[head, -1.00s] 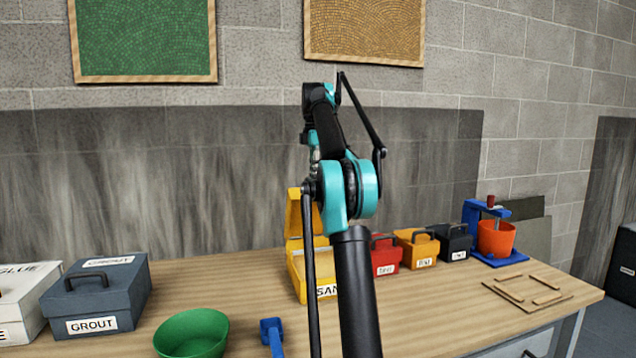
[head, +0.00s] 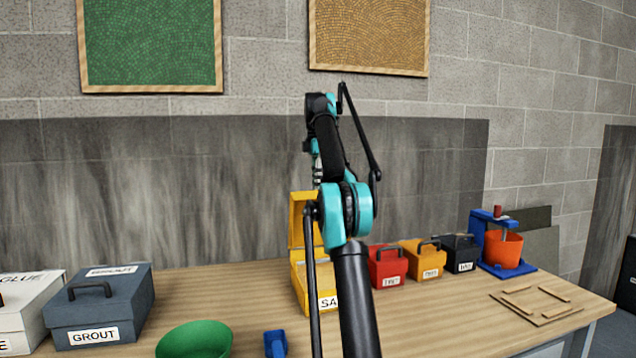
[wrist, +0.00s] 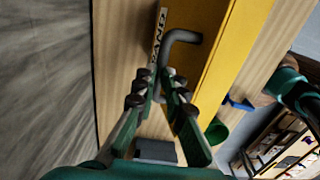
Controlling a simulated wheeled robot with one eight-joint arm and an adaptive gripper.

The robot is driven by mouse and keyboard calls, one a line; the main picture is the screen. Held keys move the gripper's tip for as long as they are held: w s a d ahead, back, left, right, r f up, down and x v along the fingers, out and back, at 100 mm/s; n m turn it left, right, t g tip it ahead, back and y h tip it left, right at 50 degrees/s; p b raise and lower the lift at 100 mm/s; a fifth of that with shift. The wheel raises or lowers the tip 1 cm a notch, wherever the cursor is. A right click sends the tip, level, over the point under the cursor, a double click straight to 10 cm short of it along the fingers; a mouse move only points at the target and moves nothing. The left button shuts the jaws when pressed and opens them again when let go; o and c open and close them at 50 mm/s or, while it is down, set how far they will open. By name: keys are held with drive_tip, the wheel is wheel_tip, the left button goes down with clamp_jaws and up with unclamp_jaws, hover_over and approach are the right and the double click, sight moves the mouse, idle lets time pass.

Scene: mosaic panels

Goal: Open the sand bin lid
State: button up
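The yellow sand bin (head: 327,282) stands on the bench, partly hidden behind my arm. Its yellow lid (head: 296,222) stands raised at the back, so the bin is open. In the head view my gripper (head: 317,175) is above the lid and mostly hidden by my arm. In the wrist view a yellow surface (wrist: 222,55) with a SAND label and a dark handle (wrist: 184,37) lies ahead. My gripper (wrist: 159,80) has its fingertips close together at the near end of the handle. I cannot tell whether they press on it.
A grout box (head: 100,308) and a glue box stand at the left. A green bowl (head: 195,340) and a blue tool (head: 275,343) lie in front. Red (head: 387,266), orange and black boxes stand right of the bin.

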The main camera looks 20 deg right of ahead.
drive_tip(key=shift+o, duration=1.1)
drive_tip(key=shift+w+a+f, duration=0.2)
drive_tip(key=shift+w+f, duration=1)
drive_tip(key=shift+w, duration=0.05)
drive_tip(key=shift+o, duration=1.2)
drive_tip(key=shift+r, duration=0.1)
drive_tip(key=shift+o, duration=0.2)
drive_tip(key=shift+s, duration=0.15)
drive_tip(key=shift+s+d+r, duration=0.1)
drive_tip(key=shift+s, duration=0.1)
